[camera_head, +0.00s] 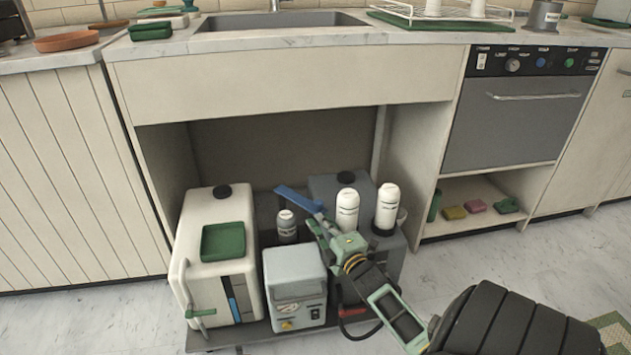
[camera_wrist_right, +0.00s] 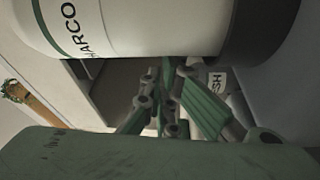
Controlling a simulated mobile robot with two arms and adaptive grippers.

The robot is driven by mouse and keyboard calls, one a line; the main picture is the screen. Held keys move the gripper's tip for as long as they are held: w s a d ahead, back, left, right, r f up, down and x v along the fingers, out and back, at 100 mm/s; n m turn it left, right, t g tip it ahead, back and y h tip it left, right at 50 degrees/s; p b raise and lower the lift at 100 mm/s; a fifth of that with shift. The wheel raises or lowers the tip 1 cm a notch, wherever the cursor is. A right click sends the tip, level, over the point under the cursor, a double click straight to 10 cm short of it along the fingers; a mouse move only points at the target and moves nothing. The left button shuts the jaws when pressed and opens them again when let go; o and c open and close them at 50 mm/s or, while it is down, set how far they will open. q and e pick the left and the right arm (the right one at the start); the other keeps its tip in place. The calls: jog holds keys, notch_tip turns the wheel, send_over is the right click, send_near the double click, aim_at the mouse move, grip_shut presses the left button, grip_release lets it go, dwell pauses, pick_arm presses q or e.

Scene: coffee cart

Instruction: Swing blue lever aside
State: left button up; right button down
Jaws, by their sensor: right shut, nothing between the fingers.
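The blue lever (camera_head: 298,198) lies among the equipment under the sink and slants down to the right, its right end near my gripper. My right gripper (camera_head: 318,224) reaches in from the lower right. Its fingertips are shut and empty, close to the lever's right end; I cannot tell whether they touch it. In the right wrist view the closed fingers (camera_wrist_right: 166,92) sit just below a white cylinder (camera_wrist_right: 140,28) with dark lettering. The lever cannot be made out there. My left gripper is not in view.
Two white bottles (camera_head: 347,210) (camera_head: 387,207) stand close beside my right gripper. The cabinet's side walls bound the space; open floor lies in front.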

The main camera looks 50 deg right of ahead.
jog(key=v, duration=0.7)
jog(key=shift+s, duration=0.35)
